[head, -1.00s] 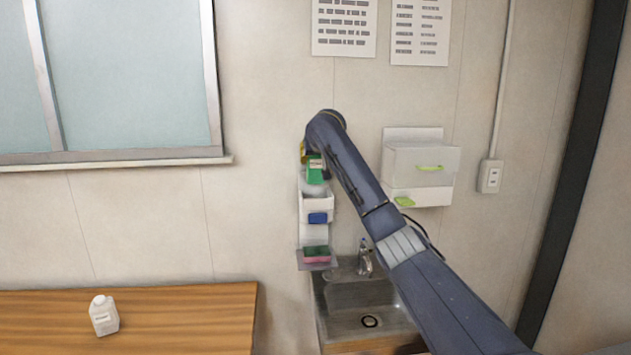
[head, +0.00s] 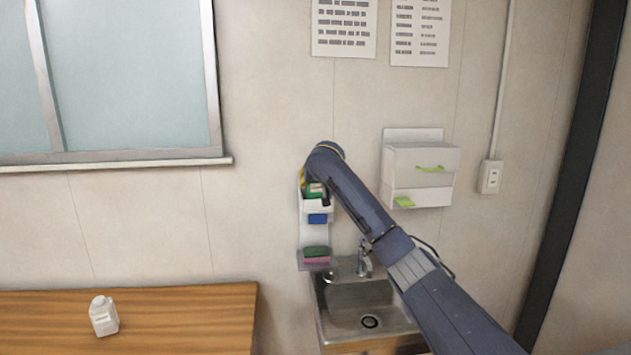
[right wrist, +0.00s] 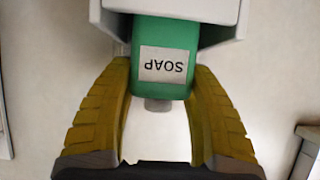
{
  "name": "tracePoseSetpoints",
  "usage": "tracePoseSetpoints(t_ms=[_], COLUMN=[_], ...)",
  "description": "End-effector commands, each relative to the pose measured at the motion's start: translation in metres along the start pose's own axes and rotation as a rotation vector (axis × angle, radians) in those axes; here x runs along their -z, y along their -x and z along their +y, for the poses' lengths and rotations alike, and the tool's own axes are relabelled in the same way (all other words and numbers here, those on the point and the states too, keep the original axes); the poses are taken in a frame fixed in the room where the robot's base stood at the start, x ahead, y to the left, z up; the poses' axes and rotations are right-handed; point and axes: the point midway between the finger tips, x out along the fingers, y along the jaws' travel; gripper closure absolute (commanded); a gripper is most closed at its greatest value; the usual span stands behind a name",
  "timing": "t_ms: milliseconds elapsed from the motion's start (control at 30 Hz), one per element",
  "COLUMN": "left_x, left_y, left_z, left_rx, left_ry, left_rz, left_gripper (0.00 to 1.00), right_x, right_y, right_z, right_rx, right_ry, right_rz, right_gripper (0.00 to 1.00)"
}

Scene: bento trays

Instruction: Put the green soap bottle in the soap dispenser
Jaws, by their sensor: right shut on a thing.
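The green soap bottle (head: 315,190) has a white label reading SOAP, upside down in the right wrist view (right wrist: 165,50). Its grey cap faces my gripper. My right gripper (right wrist: 155,80) has yellow fingers on both sides of the bottle and is shut on it. The bottle's far part is inside the open white soap dispenser (head: 325,205) on the wall, whose wall hides it. The dispenser's white edges show in the right wrist view (right wrist: 218,12). A blue part (head: 318,218) is on the dispenser's front. My left gripper is not in view.
A green and pink sponge (head: 317,255) lies on a shelf below the dispenser. A metal sink (head: 350,295) with a tap is below. A white wall box (head: 424,160) hangs to the right. A white bottle (head: 103,315) stands on the wooden table (head: 190,310).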

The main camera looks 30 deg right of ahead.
Motion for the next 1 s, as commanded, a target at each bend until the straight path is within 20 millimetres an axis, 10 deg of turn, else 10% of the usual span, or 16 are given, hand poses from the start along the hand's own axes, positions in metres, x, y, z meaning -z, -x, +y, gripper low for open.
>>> tracePoseSetpoints(t_ms=[233, 267, 433, 1000], left_x=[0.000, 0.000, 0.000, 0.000], left_y=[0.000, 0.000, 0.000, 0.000], left_z=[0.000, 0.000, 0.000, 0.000], left_rx=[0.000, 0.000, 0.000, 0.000], left_ry=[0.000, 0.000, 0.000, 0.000], left_rz=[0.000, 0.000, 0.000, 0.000], left_gripper=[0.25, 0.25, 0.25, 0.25], right_x=[-0.001, -0.002, -0.001, 0.001], right_y=[-0.001, -0.001, -0.001, 0.027], right_z=[0.000, 0.000, 0.000, -0.001], right_rx=[0.001, 0.000, 0.000, 0.002], right_ry=[-0.001, 0.000, 0.000, 0.000], right_rz=[0.001, 0.000, 0.000, 0.003], right_gripper=[0.92, 0.45, 0.25, 0.25])
